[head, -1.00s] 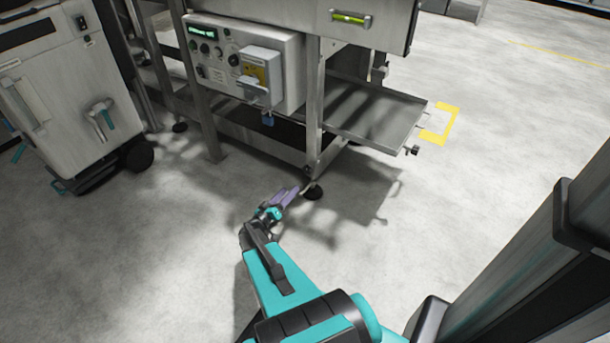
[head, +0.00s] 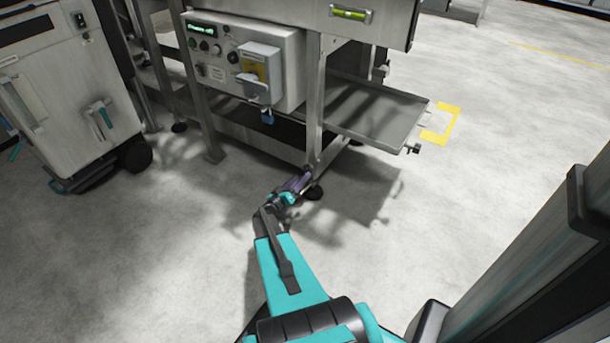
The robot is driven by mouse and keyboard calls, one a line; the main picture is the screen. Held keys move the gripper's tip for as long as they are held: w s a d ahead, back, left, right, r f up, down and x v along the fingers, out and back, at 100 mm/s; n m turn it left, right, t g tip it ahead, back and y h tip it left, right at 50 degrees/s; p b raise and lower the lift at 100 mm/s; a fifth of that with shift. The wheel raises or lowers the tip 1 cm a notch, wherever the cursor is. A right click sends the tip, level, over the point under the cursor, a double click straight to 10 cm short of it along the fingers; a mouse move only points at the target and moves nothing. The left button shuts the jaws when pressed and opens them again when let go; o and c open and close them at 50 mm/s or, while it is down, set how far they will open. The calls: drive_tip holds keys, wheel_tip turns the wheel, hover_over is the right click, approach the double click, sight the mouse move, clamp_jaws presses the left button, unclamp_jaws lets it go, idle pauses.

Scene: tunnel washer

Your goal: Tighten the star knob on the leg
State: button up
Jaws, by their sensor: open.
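The washer's front leg (head: 315,120) is a grey metal post that ends in a round black foot (head: 314,193) on the floor. A small dark knob (head: 309,168) shows low on this leg, just above the foot; its star shape is too small to make out. My gripper (head: 301,181), with purple-grey fingers and a teal body, is open. Its fingertips are at the lower leg, very close to the knob. I cannot tell whether they touch it, and the fingers hide part of the leg's lower end.
A metal drip tray (head: 375,113) juts out to the right. A wheeled grey cabinet (head: 60,95) stands at the left. The floor in front is clear.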

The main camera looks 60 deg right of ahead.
sight(307, 170)
drive_tip(key=shift+d+b, duration=0.65)
drive_tip(key=shift+d, duration=1.9)
drive_tip(key=c, duration=1)
drive_tip(key=shift+c, duration=0.2)
